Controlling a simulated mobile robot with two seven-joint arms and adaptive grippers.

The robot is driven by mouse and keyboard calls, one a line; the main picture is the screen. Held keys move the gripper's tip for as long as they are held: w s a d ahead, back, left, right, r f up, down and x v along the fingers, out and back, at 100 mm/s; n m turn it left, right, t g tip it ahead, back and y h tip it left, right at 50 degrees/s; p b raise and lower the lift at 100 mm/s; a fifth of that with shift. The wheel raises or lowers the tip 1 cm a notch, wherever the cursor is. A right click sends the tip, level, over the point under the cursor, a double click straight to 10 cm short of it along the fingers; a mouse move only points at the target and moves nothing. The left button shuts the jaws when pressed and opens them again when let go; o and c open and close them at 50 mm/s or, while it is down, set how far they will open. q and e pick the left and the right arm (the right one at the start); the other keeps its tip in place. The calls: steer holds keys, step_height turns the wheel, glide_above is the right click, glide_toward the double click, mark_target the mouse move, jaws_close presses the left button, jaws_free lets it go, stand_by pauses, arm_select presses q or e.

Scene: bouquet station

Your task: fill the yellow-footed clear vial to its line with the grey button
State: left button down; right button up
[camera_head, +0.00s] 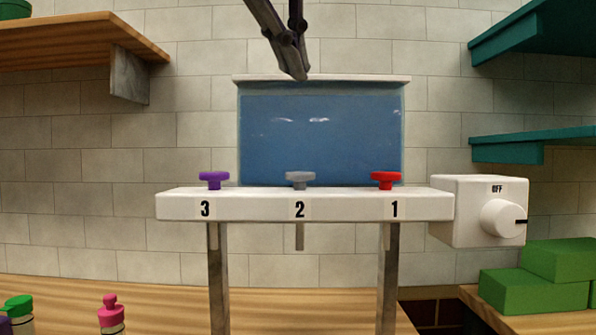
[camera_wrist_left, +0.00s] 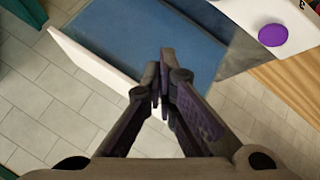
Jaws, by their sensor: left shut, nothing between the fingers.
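The grey button (camera_head: 300,178) stands in the middle of a white dispenser bar (camera_head: 350,206), above the number 2. A short spout (camera_head: 300,237) hangs below it. My left gripper (camera_head: 299,76) is shut and empty. In the head view it comes down from the top, above the grey button and clear of it, in front of the blue tank's upper edge. Its closed fingers also show in the left wrist view (camera_wrist_left: 163,100). No yellow-footed clear vial shows in either view. My right gripper is out of view.
A purple button (camera_head: 213,179), also in the left wrist view (camera_wrist_left: 272,36), and a red button (camera_head: 385,179) flank the grey one. The blue tank (camera_head: 320,135) stands behind. A white dial box (camera_head: 475,210) marked OFF is at right. Capped bottles (camera_head: 111,315) stand lower left.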

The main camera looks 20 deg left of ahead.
arm_select(q)
steer(key=shift+a+f, duration=0.1)
steer(key=shift+f, duration=4.2)
steer(key=shift+f, duration=0.15)
steer(key=shift+f, duration=0.3)
steer(key=shift+f, duration=0.6)
steer(key=shift+r, duration=1.05)
steer(key=shift+r, duration=2.5)
